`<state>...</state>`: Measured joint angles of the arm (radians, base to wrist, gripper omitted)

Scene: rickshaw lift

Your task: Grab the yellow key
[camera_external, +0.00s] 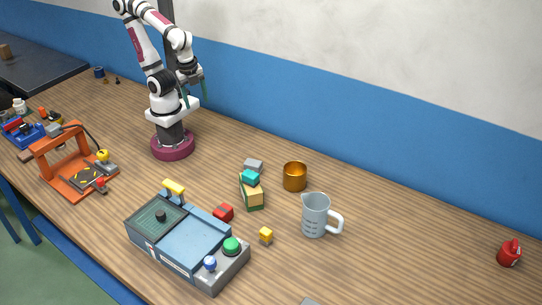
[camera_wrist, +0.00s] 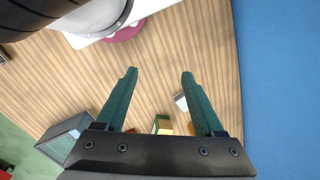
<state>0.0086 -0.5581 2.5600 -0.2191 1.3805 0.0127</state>
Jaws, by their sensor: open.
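A yellow bar-shaped piece (camera_external: 174,187), which may be the yellow key, sits at the back edge of the blue-grey box (camera_external: 185,245) in the external view. I cannot make out its exact shape. My gripper (camera_external: 194,92) is raised high beside my own arm, well above the table and apart from that piece. In the wrist view my gripper (camera_wrist: 160,74) has its two green fingers wide apart, with only bare table between them. The box (camera_wrist: 66,135) shows at the lower left of the wrist view; the yellow bar piece is not clear there.
A red block (camera_external: 223,212), a small yellow cube (camera_external: 266,235), stacked blocks (camera_external: 252,190), an amber cup (camera_external: 295,177) and a grey jug (camera_external: 316,215) stand right of the box. An orange frame (camera_external: 60,165) stands at left. The table's right side is mostly clear.

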